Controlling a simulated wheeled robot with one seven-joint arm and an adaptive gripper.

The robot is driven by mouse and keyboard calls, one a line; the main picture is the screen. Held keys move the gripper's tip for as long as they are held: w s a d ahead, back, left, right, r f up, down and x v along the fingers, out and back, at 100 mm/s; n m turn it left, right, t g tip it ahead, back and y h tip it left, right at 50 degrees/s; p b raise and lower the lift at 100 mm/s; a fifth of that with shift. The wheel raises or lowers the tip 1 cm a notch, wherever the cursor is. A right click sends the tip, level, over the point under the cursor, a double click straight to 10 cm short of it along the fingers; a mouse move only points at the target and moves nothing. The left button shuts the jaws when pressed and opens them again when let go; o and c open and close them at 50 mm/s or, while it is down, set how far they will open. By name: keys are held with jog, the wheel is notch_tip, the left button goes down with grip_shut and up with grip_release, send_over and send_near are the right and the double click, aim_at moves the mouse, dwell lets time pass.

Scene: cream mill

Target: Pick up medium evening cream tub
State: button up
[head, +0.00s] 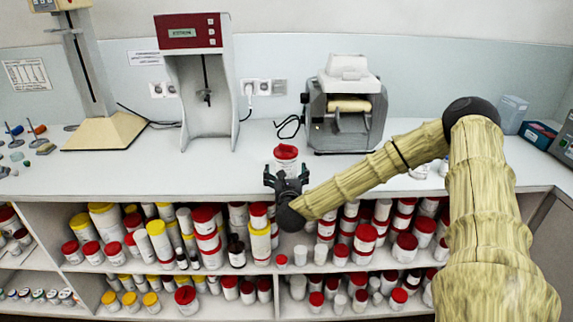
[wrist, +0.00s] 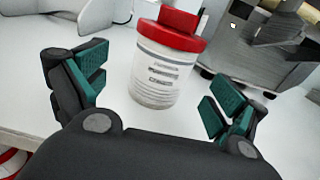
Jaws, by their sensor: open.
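A white tub with a red lid (head: 287,160) stands upright on the white counter, near its front edge. In the wrist view the tub (wrist: 155,85) shows dark label lines on its front, too small to read. My gripper (head: 286,178) is right in front of it in the head view and hides its lower part. In the wrist view my gripper (wrist: 155,95) is open, with one green-padded finger on each side of the tub. Gaps show between the fingers and the tub, and nothing is held.
Shelves (head: 160,282) below the counter hold many red- and yellow-lidded tubs. A grey machine (head: 345,115) stands behind right of the tub, and a stirrer with a red panel (head: 195,75) behind left. The counter (head: 240,170) left of the tub is clear.

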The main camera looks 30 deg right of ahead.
jog(key=shift+d+p+x, duration=0.2)
jog(key=shift+p+x, duration=1.05)
jog(key=shift+x, duration=1.5)
jog(key=shift+w+d, duration=0.2)
jog(key=shift+w, duration=0.05)
jog(key=c, duration=1.2)
jog(key=shift+c, duration=0.9)
jog(key=shift+r, duration=0.15)
